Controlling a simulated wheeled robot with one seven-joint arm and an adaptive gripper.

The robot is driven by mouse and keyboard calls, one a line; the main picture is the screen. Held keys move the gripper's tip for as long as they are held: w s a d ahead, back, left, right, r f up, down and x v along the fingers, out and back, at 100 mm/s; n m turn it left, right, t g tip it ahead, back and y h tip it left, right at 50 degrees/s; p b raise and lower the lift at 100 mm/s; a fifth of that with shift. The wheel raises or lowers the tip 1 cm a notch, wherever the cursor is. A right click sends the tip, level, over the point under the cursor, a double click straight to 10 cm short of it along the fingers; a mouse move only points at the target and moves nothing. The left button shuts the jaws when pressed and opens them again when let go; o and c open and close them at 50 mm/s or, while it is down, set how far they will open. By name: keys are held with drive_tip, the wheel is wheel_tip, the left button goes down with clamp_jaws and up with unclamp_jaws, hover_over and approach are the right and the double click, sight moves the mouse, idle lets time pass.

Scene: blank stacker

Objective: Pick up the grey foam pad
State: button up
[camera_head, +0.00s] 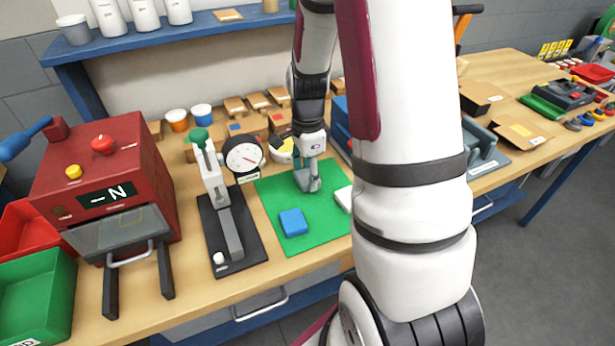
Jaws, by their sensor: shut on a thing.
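A green mat (270,191) lies on the wooden bench. My gripper (309,184) points down over the upper middle of the mat and is shut on the grey foam pad. The pad is small in this view and mostly hidden by the fingers, and its grey blends with them. I cannot tell whether it touches the mat or is just above it. A blue pad (293,222) lies on the mat in front of my gripper, to the left. A white pad (344,197) lies at the mat's right side, partly hidden behind my arm.
A black-based stand with a dial gauge (243,156) stands left of the mat. A red press-like machine (104,175) stands farther left. Cardboard boxes and cups line the back under a blue shelf (190,32). My arm covers the middle right of the view.

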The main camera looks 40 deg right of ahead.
drive_tip(key=shift+s+r, duration=0.25)
drive_tip(key=shift+r, duration=0.3)
drive_tip(key=shift+s+r, duration=0.2)
drive_tip(key=shift+r, duration=0.3)
drive_tip(key=s, duration=0.4)
drive_tip(key=s+a, duration=0.1)
drive_tip(key=s, duration=0.3)
drive_tip(key=s+r, duration=0.1)
drive_tip(key=s, duration=0.3)
drive_tip(key=shift+s+a+r, duration=0.1)
drive_tip(key=shift+s+a, duration=0.2)
drive_tip(key=shift+s, duration=0.05)
drive_tip(key=shift+s+r+p, duration=0.1)
drive_tip(key=shift+s+p, duration=0.05)
drive_tip(key=shift+p, duration=0.8)
drive_tip(key=shift+s+p, duration=0.1)
drive_tip(key=shift+p, duration=0.25)
